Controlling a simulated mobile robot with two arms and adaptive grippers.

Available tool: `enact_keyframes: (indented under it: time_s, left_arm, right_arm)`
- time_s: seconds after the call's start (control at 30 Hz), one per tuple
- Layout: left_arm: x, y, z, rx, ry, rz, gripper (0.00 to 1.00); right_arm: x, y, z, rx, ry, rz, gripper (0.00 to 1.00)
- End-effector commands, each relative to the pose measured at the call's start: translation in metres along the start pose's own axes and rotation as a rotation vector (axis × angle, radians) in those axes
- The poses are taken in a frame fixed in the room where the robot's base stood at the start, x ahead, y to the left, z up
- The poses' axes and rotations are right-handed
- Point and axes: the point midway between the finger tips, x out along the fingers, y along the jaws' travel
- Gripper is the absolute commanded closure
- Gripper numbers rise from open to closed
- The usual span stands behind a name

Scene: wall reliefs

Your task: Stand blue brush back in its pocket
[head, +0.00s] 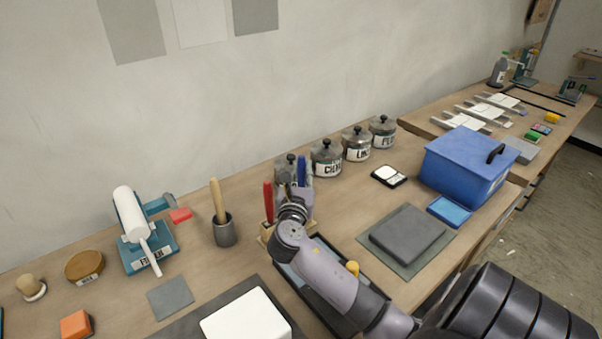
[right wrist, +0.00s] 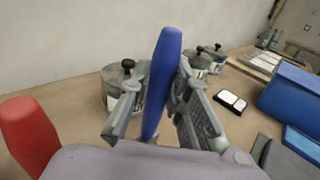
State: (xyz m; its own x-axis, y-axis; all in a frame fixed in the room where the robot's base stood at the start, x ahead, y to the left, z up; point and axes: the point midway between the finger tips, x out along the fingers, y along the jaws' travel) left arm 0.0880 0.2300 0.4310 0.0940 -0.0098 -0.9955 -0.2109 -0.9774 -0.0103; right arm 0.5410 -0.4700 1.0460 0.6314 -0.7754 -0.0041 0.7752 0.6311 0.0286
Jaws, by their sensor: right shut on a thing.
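The blue brush (head: 302,168) stands roughly upright above the bench, with its blue handle up. In the right wrist view the blue handle (right wrist: 163,75) leans slightly and sits between the two fingers. My right gripper (head: 295,192) is shut on it. The fingers also show in the right wrist view (right wrist: 155,108). A light wooden holder (head: 264,234) is just below and left of my gripper, partly hidden by my arm. A red-handled brush (head: 268,197) stands in it. The blue brush's lower end and its pocket are hidden, so I cannot tell whether it is inside. My left gripper is not in view.
Several lidded jars (head: 326,160) stand behind the gripper. A grey cup (head: 224,230) with a wooden-handled tool is to the left. A blue box (head: 465,168) and a grey slab (head: 407,234) are to the right. A dark tray (head: 333,300) lies under my arm.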

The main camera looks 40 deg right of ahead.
Motion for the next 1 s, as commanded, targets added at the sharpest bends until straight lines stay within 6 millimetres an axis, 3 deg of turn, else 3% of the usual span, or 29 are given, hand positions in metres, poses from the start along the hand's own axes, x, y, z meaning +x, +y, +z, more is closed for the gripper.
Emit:
enact_keyframes:
  time_s: [1.0]
  left_arm:
    - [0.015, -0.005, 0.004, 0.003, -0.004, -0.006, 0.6]
  right_arm:
    - [0.0, -0.001, -0.026, 0.0, 0.0, 0.0, 1.0]
